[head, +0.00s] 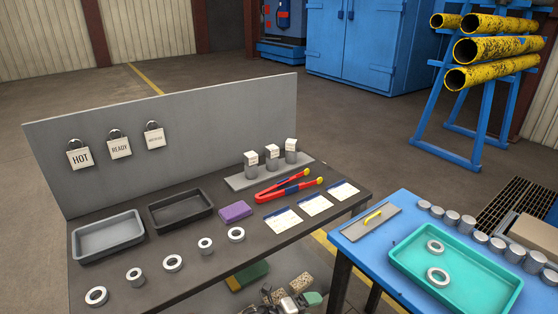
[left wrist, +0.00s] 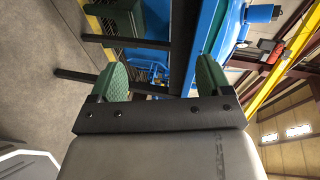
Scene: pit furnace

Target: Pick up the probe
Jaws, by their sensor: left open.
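I cannot make out a thing that is clearly the probe. My right gripper is not identifiable in these views.
The dark table holds two trays (head: 108,236), a purple block (head: 235,211), several metal rings (head: 173,263), cards and white-topped cylinders (head: 271,158). A blue table (head: 375,255) at right holds a teal tray (head: 490,295), a yellow-handled plate (head: 365,224) and metal cylinders. Unclear grey-green parts show at the bottom.

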